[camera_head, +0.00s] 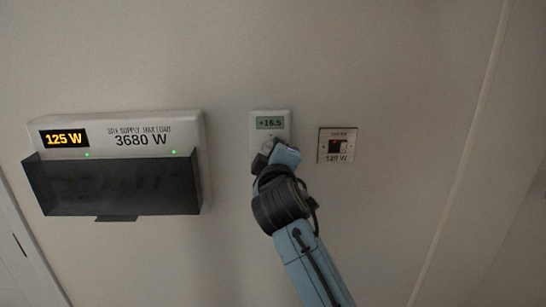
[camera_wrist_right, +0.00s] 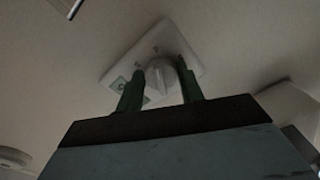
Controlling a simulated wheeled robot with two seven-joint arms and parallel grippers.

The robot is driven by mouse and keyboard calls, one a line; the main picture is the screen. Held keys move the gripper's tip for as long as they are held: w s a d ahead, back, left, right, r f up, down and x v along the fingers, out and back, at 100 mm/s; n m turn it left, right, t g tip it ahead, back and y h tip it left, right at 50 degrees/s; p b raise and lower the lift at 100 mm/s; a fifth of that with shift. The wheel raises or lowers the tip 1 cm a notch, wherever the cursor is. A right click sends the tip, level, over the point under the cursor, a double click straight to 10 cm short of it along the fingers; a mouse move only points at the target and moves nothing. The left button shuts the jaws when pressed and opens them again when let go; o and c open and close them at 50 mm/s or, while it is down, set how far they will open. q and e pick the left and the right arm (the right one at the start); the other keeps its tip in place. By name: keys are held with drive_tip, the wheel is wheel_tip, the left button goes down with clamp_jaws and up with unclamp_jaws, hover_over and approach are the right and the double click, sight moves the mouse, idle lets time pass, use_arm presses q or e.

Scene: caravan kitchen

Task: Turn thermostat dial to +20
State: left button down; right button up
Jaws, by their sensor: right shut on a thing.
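The white thermostat (camera_head: 284,114) is mounted on the wall in the middle of the head view, with its small display (camera_head: 270,123) reading +16.5. My right gripper (camera_head: 268,148) is at the lower part of the thermostat, and its arm covers the dial there. In the right wrist view, the round whitish dial (camera_wrist_right: 160,76) sits between the two green fingers of my right gripper (camera_wrist_right: 158,84), which are shut on it. The thermostat plate (camera_wrist_right: 172,38) shows around the dial, tilted in this view. My left gripper is not in view.
A power supply box (camera_head: 190,128) with a dark cover hangs on the wall at the left, reading 125 W and 3680 W. A small switch panel (camera_head: 337,157) marked about 120 W is just right of the thermostat, close to my arm. The surrounding wall is bare.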

drive_tip(key=shift+m, duration=0.3)
drive_tip(key=o, duration=1)
drive_tip(key=shift+c, duration=0.2)
drive_tip(key=shift+s, duration=0.15)
drive_tip(key=s+b, duration=0.2)
drive_tip(key=s, duration=1.1)
drive_tip(key=shift+d, duration=0.35)
